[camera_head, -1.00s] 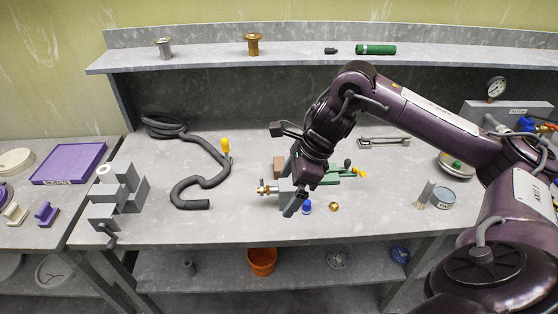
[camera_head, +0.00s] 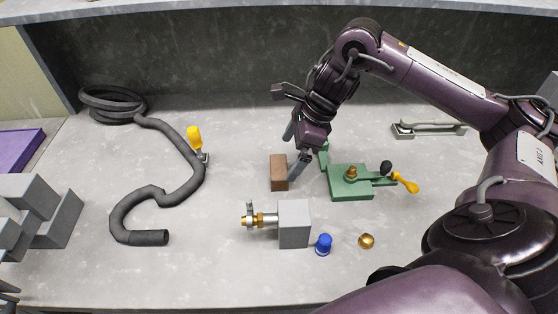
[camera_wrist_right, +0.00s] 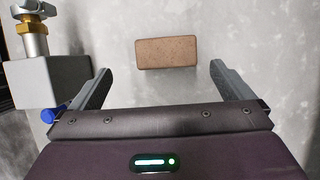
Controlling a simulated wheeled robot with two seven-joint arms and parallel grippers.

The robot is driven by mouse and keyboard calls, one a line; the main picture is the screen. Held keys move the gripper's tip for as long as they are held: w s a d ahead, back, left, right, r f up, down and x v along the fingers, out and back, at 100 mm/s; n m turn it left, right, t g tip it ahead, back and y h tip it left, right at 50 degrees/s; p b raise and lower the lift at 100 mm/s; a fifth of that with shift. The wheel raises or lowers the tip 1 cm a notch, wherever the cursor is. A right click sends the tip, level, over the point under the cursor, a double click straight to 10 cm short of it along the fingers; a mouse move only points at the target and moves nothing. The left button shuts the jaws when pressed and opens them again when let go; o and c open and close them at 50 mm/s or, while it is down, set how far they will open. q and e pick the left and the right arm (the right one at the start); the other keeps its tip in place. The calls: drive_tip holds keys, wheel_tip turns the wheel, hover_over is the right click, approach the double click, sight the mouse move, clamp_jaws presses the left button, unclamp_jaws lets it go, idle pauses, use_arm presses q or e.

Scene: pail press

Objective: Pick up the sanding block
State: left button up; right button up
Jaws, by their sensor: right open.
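The sanding block is a small brown block (camera_head: 279,172) lying on the grey bench near the middle of the head view. It also shows in the right wrist view (camera_wrist_right: 167,52), beyond and between the two fingers. My right gripper (camera_head: 296,150) is above the bench at the block's right side in the head view. In the right wrist view the gripper (camera_wrist_right: 160,85) is open with nothing between its fingers. From these views I cannot tell the exact height of the fingers over the bench. My left gripper is not in view.
A grey block with a brass fitting (camera_head: 294,224) stands in front of the sanding block. A blue cap (camera_head: 324,244) and a brass piece (camera_head: 367,241) lie nearby. A green fixture (camera_head: 350,182) is to the right. A dark hose (camera_head: 163,195) lies left.

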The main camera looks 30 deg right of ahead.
sight(281, 166)
drive_tip(key=shift+w+f, duration=0.2)
drive_tip(key=shift+f, duration=0.3)
drive_tip(key=shift+x, duration=0.9)
drive_tip(key=shift+a+f, duration=0.2)
drive_tip(key=shift+a, duration=0.05)
drive_tip(key=x, duration=0.2)
drive_tip(key=p+x, duration=0.1)
drive_tip(key=shift+w+d+f, duration=0.15)
drive_tip(key=shift+w+f, duration=0.3)
drive_tip(key=shift+f, duration=0.3)
drive_tip(key=c, duration=1)
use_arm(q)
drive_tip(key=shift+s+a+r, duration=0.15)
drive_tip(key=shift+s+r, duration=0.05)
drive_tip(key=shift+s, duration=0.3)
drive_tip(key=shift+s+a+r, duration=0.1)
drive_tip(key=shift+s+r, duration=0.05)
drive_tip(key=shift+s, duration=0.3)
use_arm(e)
drive_tip(key=shift+c, duration=0.2)
